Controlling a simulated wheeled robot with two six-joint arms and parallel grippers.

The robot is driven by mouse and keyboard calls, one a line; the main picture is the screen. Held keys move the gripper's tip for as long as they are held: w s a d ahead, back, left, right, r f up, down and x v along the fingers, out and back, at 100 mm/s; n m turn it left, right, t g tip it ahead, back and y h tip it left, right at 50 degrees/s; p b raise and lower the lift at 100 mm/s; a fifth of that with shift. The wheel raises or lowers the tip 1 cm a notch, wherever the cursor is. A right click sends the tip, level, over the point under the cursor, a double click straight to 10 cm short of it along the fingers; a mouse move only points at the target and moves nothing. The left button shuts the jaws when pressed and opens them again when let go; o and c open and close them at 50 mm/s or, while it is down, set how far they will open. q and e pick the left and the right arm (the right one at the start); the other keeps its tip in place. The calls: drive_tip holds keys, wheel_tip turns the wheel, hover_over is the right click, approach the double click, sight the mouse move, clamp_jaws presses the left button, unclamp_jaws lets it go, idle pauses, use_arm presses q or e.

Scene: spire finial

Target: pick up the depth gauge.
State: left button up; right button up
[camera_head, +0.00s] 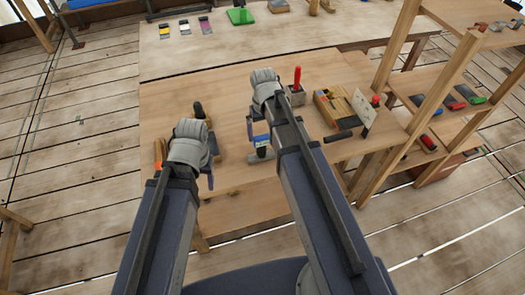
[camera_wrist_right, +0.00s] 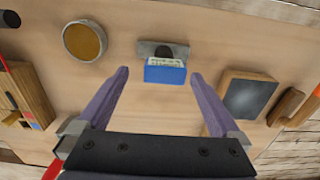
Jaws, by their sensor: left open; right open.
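What looks like the depth gauge is a piece with a grey base and a blue block bearing a pale label. In the right wrist view the depth gauge (camera_wrist_right: 165,72) lies just beyond the space between my right fingertips. In the head view the depth gauge (camera_head: 262,153) is on the workbench, partly hidden by my right gripper. My right gripper (camera_head: 257,122) is open and empty above it, its two purple fingers apart in the right wrist view (camera_wrist_right: 160,80). My left gripper (camera_head: 200,168) is open over the bench's left part, its fingers partly hidden.
A red-handled tool (camera_head: 297,80) and a wooden block tool (camera_head: 335,108) stand right of my right gripper. The right wrist view shows a round tan disc (camera_wrist_right: 84,42) and a dark-faced wooden block (camera_wrist_right: 248,97). Bare workbench (camera_head: 240,182) shows near the front edge.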

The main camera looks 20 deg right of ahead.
sight(261, 144)
drive_tip(key=shift+w+a+f+b, duration=0.1)
drive_tip(key=shift+a+f+b, duration=0.1)
drive_tip(key=shift+f+b, duration=1.45)
drive_tip(key=shift+w+a+f+b, duration=0.1)
drive_tip(key=shift+a+f+b, duration=0.1)
drive_tip(key=shift+f+b, duration=1.45)
drive_tip(key=shift+f, duration=0.1)
drive_tip(key=shift+p, duration=0.3)
drive_tip(key=shift+c, duration=0.2)
clamp_jaws()
